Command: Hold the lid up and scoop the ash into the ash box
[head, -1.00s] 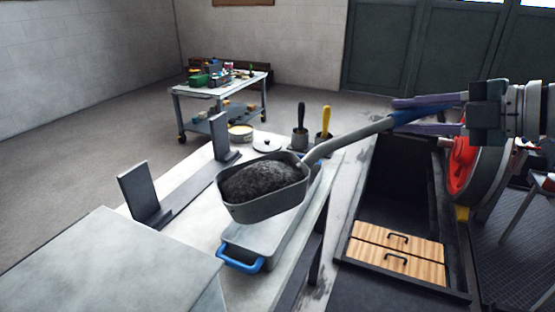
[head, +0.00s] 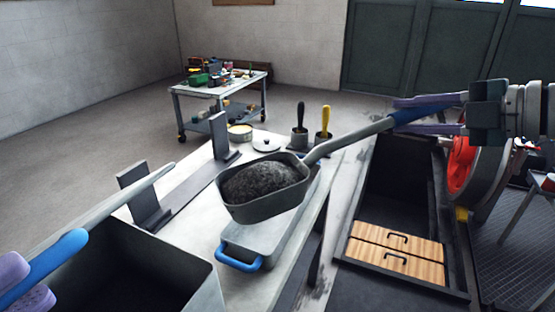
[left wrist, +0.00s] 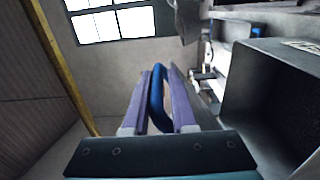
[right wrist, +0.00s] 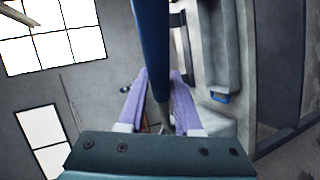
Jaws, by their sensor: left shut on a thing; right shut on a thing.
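The ash box (head: 205,285) stands open at the bottom left of the head view, its inside dark; it also shows at the right of the left wrist view (left wrist: 265,85). Its grey lid (head: 125,200) is raised and tilted, seen nearly edge-on. My left gripper (head: 30,278) is shut on the lid's blue handle, which shows between the fingers in the left wrist view (left wrist: 157,95). My right gripper (head: 425,115) is shut on the blue grip of the scoop (head: 262,205). The scoop holds a heap of dark ash (head: 258,183) above the bench, to the right of the box.
A grey lidded pan (head: 265,240) with a blue handle lies under the scoop. Dark upright brackets (head: 140,200) stand behind the box. A dark bin with wooden boards (head: 400,250) is at right.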

